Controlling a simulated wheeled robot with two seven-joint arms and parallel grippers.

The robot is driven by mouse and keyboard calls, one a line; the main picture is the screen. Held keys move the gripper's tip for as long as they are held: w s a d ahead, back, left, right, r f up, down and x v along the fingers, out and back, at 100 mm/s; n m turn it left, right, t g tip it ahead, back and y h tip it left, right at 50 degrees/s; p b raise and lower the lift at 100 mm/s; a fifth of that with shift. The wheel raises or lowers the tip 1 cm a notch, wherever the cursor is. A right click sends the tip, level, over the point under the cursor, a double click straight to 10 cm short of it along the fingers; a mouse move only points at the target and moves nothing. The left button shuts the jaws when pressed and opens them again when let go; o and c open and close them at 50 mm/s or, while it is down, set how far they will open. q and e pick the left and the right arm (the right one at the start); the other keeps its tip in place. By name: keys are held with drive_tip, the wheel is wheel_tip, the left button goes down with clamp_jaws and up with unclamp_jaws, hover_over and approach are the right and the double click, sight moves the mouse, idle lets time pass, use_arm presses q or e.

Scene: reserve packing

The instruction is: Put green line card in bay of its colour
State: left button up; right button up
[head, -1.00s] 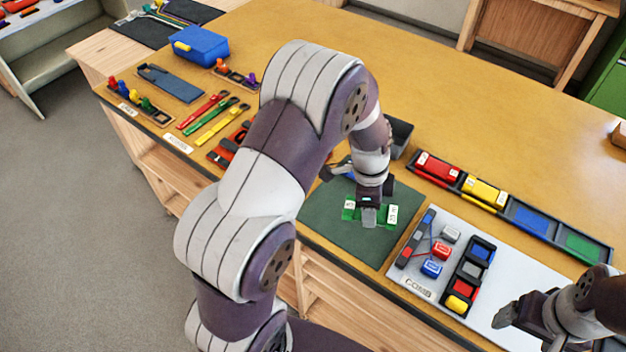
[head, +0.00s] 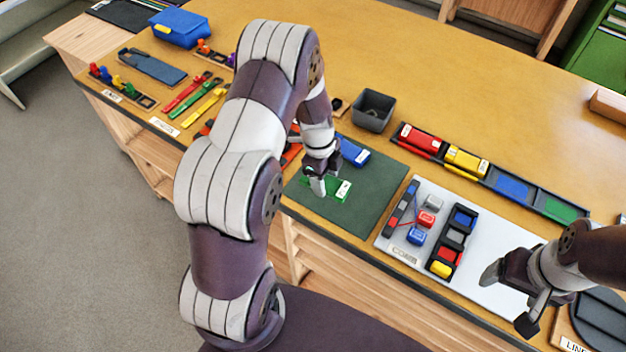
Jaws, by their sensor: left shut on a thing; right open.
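The green line card (head: 342,190) has a white label and is at the left part of the dark green mat (head: 370,208). My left gripper (head: 317,188) is shut on it and hides part of it. I cannot tell whether the card touches the mat. The colour bays form a dark tray running along the right: a red bay (head: 420,139) and a yellow bay (head: 466,160) hold cards, while the blue bay (head: 512,187) and the green bay (head: 558,208) show only coloured floors. My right gripper (head: 508,298) is open and empty over the white board's right end.
A blue card (head: 352,152) lies on the mat behind my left gripper. A grey bin (head: 373,110) stands behind the mat. The white board (head: 490,262) holds small coloured blocks and a dark rack (head: 453,241).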

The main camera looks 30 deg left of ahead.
sight(312, 191)
use_arm(q)
drive_tip(key=a, duration=0.1)
drive_tip(key=a+f, duration=0.2)
drive_tip(key=shift+w+a+p, duration=0.3)
drive_tip(key=shift+w+p, duration=0.05)
wheel_tip(312, 191, down, 3)
drive_tip(key=shift+s+f+p, duration=0.15)
drive_tip(key=shift+f+p, duration=0.05)
drive_tip(key=shift+p, duration=0.45)
drive_tip(key=shift+f, duration=0.25)
drive_tip(key=shift+a, duration=0.1)
drive_tip(key=shift+f+b, duration=0.3)
drive_tip(key=shift+b, duration=0.1)
drive_tip(key=o, duration=1.1)
drive_tip(key=shift+r, duration=0.15)
drive_tip(key=shift+c, duration=0.2)
